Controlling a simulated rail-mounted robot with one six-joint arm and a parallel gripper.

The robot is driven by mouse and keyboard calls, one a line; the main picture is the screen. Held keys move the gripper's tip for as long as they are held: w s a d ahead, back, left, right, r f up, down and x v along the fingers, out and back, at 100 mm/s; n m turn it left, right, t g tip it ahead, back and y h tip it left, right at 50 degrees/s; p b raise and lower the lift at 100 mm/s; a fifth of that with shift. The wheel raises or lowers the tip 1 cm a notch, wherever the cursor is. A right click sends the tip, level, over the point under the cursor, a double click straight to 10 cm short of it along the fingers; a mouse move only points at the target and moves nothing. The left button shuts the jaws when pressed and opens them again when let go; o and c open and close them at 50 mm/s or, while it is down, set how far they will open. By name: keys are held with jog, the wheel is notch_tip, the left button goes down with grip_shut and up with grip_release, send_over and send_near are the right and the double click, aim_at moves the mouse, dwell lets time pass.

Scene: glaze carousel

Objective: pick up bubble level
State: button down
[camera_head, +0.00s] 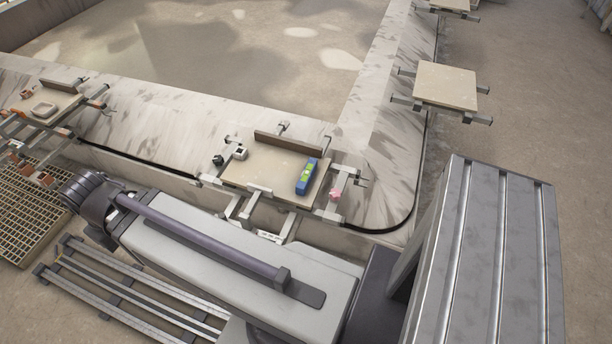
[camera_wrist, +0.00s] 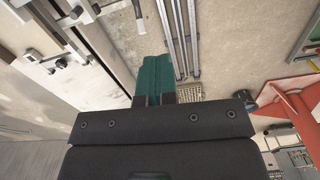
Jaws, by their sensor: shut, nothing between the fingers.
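The bubble level (camera_head: 307,176) is a blue block with a yellow-green middle. It lies on the right part of a beige board (camera_head: 262,166) held by a carrier on the near side of the carousel, in the head view. My gripper (camera_wrist: 153,72) shows in the wrist view with its teal fingers together and nothing between them. The bubble level does not show in the wrist view. In the head view my arm lies in front of the board, apart from the level, and I cannot make out the gripper there.
A small dark and white object (camera_head: 239,153) is near the board's left edge, and a brown bar (camera_head: 288,143) stands along its back. Another board with a pale dish (camera_head: 44,110) is at far left. An empty board (camera_head: 446,87) is at upper right. A metal grating (camera_head: 28,205) lies lower left.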

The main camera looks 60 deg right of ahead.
jog(key=c, duration=1.8)
grip_release()
jog(key=o, duration=1.2)
